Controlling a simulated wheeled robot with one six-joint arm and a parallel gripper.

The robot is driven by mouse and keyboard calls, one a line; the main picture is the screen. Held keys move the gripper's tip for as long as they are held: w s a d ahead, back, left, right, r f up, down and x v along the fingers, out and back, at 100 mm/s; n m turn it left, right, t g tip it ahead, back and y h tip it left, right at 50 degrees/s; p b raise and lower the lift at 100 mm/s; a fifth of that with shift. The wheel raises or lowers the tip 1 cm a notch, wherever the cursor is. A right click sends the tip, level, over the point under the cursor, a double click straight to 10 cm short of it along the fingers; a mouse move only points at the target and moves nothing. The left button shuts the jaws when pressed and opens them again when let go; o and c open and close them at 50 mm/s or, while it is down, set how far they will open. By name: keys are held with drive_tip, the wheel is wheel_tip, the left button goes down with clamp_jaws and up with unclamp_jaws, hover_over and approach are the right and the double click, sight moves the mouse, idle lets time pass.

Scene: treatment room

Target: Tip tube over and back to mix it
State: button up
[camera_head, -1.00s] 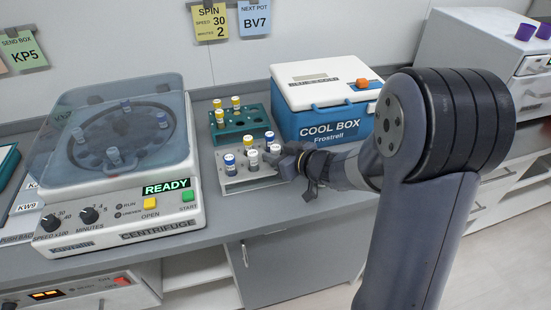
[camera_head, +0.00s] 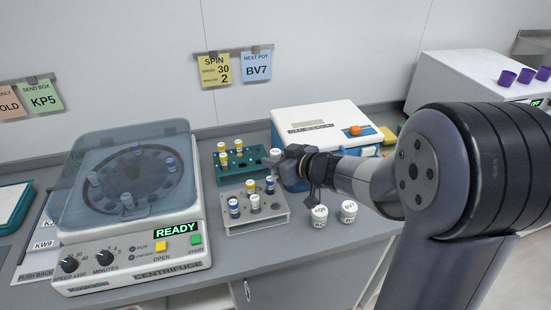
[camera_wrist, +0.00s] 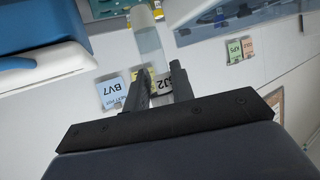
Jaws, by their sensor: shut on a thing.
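My gripper (camera_head: 284,162) is shut on a tube and holds it above the right part of the grey front rack (camera_head: 274,208). In the head view only a small grey-white end of the tube (camera_head: 275,154) shows beside the jaws. In the wrist view the tube (camera_wrist: 150,42) is a translucent cylinder sticking out from between my fingers (camera_wrist: 160,84), with pale contents and part of a label near the jaws. The wrist picture is rolled about upside down. I cannot tell the tube's exact tilt.
The front rack holds tubes with yellow, blue and grey caps. A green rack (camera_head: 233,170) with yellow-capped tubes stands behind. The centrifuge (camera_head: 130,262) is left, the cool box (camera_head: 325,128) behind right. Two white pots (camera_head: 319,217) (camera_head: 348,212) stand near my arm.

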wheel_tip(320, 180, up, 7)
drive_tip(key=p, duration=0.7)
drive_tip(key=shift+r+b, duration=0.35)
drive_tip(key=shift+b, duration=0.1)
drive_tip(key=shift+r, duration=0.65)
drive_tip(key=shift+f, duration=0.1)
